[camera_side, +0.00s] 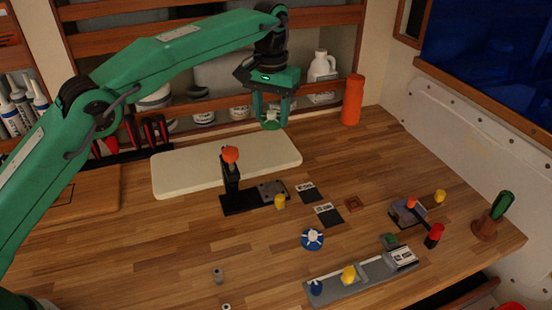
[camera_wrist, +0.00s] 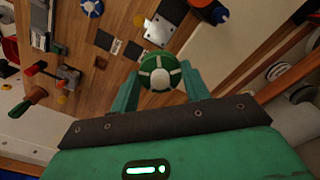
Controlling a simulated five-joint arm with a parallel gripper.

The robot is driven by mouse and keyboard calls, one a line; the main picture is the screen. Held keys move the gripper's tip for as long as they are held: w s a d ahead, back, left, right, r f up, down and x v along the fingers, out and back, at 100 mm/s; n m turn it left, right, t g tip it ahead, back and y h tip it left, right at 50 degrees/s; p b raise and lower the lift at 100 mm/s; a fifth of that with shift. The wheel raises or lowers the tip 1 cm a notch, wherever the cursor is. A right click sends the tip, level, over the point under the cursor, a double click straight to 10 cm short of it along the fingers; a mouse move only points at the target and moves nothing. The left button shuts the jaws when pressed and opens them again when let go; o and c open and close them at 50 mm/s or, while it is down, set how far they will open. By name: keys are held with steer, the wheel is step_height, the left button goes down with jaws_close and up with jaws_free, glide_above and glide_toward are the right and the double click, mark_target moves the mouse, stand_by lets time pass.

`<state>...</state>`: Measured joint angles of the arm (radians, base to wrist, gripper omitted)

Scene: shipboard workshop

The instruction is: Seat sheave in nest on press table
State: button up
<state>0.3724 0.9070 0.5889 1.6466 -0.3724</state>
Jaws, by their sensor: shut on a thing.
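My gripper (camera_side: 270,125) is raised over the back of the bench, above the cream pad and apart from the press. Its green fingers are shut on a green sheave with white spokes, which shows face-on in the wrist view (camera_wrist: 159,73). The small press (camera_side: 231,178) stands at mid-bench, with a black post and an orange knob on top. Its grey press table (camera_side: 270,190) lies on the black base, right of the post; the plate also shows in the wrist view (camera_wrist: 166,20). I cannot make out the nest clearly.
A blue-and-white wheel (camera_side: 312,239) lies in front, near a grey rail fixture (camera_side: 345,282). The cream pad (camera_side: 175,176) lies behind the press. An orange cylinder (camera_side: 352,100) stands at the back. The front left bench is mostly clear.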

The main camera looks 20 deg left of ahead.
glide_above(272, 190)
step_height(272, 190, down, 13)
stand_by(0.5)
steer(key=shift+f, duration=0.15)
steer(key=shift+f, duration=2.75)
steer(key=shift+f, duration=0.75)
stand_by(1.4)
stand_by(1.1)
steer(key=o, duration=1.1)
